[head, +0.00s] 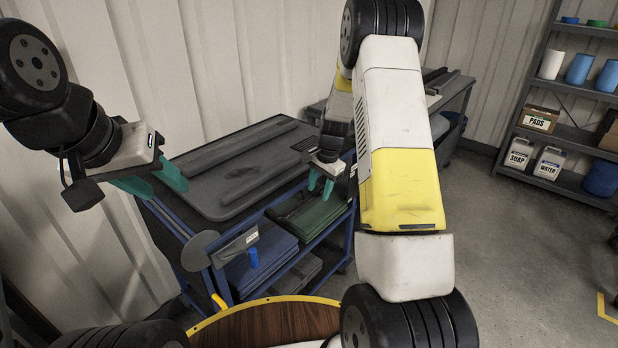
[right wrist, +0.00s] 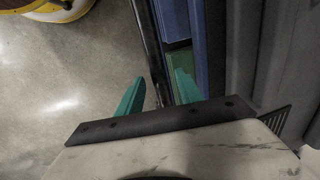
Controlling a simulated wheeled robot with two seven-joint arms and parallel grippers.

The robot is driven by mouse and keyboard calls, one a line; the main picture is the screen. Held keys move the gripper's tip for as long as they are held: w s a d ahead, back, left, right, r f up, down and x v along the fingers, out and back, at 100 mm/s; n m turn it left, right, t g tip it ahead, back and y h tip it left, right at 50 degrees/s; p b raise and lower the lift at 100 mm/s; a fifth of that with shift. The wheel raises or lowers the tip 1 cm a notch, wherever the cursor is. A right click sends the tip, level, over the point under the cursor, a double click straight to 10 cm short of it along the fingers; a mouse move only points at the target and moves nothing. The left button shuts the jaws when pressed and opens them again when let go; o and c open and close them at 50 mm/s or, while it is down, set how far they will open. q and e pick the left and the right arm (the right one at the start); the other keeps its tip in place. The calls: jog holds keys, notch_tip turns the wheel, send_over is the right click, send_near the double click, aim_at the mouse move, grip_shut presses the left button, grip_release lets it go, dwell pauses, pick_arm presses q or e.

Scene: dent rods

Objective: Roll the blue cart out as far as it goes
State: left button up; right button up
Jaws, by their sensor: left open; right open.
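The blue cart (head: 212,190) stands against the corrugated wall in the head view. It has a blue frame, a dark grey tray top and lower shelves with blue and green flat items. My left gripper (head: 158,184) is open and empty above the cart's left end. My right gripper (head: 321,186) is open at the cart's right side, by its top edge. In the right wrist view, a dark bar (right wrist: 152,45) runs between the open teal fingers (right wrist: 156,98). I cannot tell whether the fingers touch it. My right arm hides part of the cart's surroundings.
Another grey workbench or cart (head: 452,88) stands behind my right arm. A shelf rack (head: 560,135) with bottles, a box and blue containers is at the right. The concrete floor (head: 520,260) between is clear. A round dark plate (head: 198,251) is at the cart's near end.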

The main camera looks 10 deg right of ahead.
jog(key=shift+c, duration=0.2)
grip_shut()
dwell(1.1)
